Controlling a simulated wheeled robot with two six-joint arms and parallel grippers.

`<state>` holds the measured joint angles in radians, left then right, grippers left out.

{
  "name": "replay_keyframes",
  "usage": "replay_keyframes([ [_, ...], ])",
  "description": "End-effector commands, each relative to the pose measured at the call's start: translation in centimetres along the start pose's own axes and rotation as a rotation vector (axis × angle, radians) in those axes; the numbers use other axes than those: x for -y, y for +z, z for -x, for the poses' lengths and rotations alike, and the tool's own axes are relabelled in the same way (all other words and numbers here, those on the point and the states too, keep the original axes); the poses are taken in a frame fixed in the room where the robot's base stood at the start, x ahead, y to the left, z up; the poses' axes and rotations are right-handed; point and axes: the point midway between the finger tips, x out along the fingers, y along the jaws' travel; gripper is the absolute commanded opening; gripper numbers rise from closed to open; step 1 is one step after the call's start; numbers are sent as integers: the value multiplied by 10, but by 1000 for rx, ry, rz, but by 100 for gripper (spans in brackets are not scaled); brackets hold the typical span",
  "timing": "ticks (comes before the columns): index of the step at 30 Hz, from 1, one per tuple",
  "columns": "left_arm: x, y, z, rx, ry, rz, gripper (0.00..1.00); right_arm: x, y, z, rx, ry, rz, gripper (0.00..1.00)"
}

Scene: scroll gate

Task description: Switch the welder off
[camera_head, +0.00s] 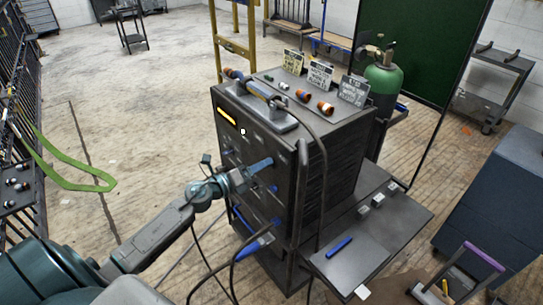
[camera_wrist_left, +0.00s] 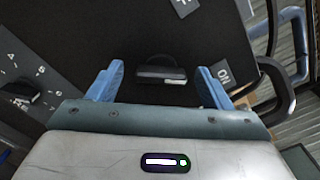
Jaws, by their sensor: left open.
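The welder (camera_head: 330,170) is a tall dark cabinet in the middle of the head view. Its front panel faces left, with a lit orange display (camera_head: 227,117). My left gripper (camera_head: 257,172) is at this panel, its blue fingers pointing at it. In the left wrist view a black switch (camera_wrist_left: 161,73) lies between the open fingers of my left gripper (camera_wrist_left: 160,82), with a gap on each side. An "ON" label (camera_wrist_left: 223,75) is beside the right finger. Another label (camera_wrist_left: 183,6) is cut off at the top edge. I cannot tell the switch's position. My right gripper is not in view.
A numbered dial (camera_wrist_left: 22,95) is left of the switch. A curved handle (camera_wrist_left: 278,85) stands at the right of the panel. Cables hang below my left arm. A side shelf (camera_head: 385,225) holds a blue pen-like item. A green gas cylinder (camera_head: 384,80) stands behind the welder.

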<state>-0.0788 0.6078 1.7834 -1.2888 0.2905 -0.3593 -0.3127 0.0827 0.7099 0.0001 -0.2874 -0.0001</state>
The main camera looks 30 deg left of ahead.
Motion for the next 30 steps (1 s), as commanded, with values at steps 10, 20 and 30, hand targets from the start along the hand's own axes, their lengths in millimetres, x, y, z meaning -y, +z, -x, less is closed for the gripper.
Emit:
replay_keyframes([
  [10,2,-3,1,3,2,1,73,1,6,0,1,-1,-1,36],
  [20,2,-3,1,3,2,1,28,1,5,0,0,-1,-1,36],
  [30,3,-2,1,3,2,45,28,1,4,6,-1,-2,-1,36],
])
